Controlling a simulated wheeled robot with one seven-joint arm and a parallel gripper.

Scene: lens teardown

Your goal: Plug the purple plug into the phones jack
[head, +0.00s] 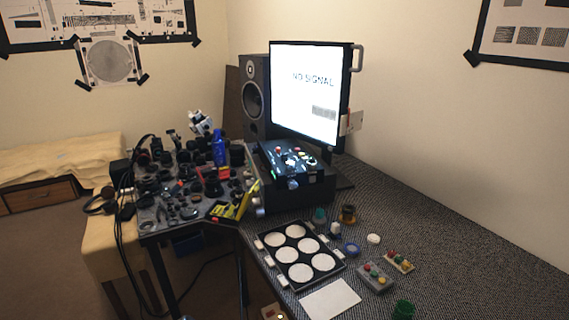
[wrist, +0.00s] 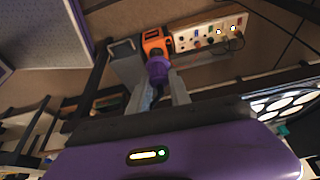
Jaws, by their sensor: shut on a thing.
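In the wrist view my gripper (wrist: 165,82) is shut on the purple plug (wrist: 157,67), which sits between its two grey fingertips. Just beyond the plug is an orange block (wrist: 153,40) with a dark face. The plug overlaps the block in the picture, and I cannot tell whether they touch. A pale panel (wrist: 208,32) with a row of small knobs or sockets and lit spots lies right of the orange block. Its labels are too small to read, so I cannot pick out the phones jack. I cannot make out my gripper or the plug in the head view.
In the head view a monitor (head: 307,93) stands behind a dark control box (head: 297,188). A speaker (head: 254,98) is beside it. A tray (head: 258,241) with round white wells lies in front. A cluttered table is at left. A grey block (wrist: 126,62) is close left of the plug.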

